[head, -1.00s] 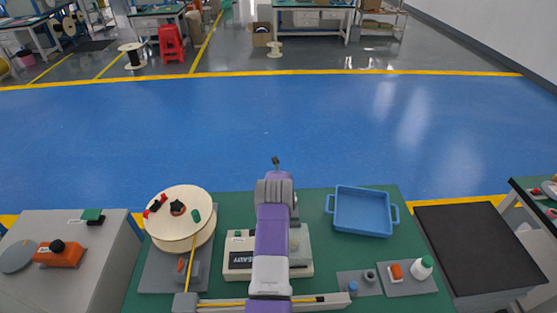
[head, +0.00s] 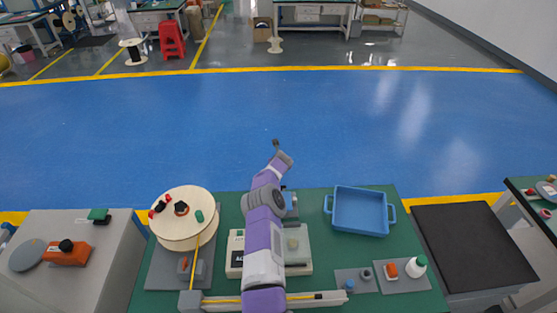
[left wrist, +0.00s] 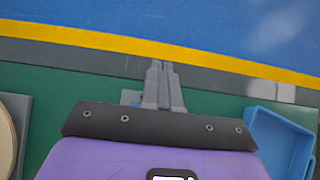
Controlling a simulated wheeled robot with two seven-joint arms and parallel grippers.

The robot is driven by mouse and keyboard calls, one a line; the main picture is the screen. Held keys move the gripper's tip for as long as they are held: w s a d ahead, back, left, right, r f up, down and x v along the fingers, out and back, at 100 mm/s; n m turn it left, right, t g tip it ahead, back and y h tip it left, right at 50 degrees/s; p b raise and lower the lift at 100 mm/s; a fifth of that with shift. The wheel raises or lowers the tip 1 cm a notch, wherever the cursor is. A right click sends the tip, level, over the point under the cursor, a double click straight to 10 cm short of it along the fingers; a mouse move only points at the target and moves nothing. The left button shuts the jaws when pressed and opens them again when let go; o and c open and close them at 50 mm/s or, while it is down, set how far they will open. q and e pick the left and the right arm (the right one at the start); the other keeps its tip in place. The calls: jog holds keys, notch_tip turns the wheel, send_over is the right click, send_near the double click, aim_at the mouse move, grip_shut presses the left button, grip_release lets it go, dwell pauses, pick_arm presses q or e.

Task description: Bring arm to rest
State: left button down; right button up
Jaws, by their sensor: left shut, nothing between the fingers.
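My left arm rises from the bottom middle of the head view and reaches over the green work table (head: 318,210). My left gripper (head: 277,146) is beyond the table's far edge in the picture, over the blue floor. In the left wrist view its two grey fingers (left wrist: 162,85) are together, with nothing between them. My right gripper is not in view. The arm partly hides a white machine (head: 298,250) on the table.
A wooden reel (head: 182,232) with yellow cable stands left on the table. A grey cabinet (head: 110,255) stands left, a black-topped stand (head: 455,240) right.

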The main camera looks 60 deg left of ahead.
pick_arm(q)
jog(key=shift+w+a+r+b, duration=0.15)
jog(key=shift+a+r+b, duration=0.4)
jog(key=shift+b, duration=0.15)
jog(key=shift+w+a+r+b, duration=0.15)
jog(key=shift+a+r+b, duration=0.35)
jog(key=shift+b, duration=0.15)
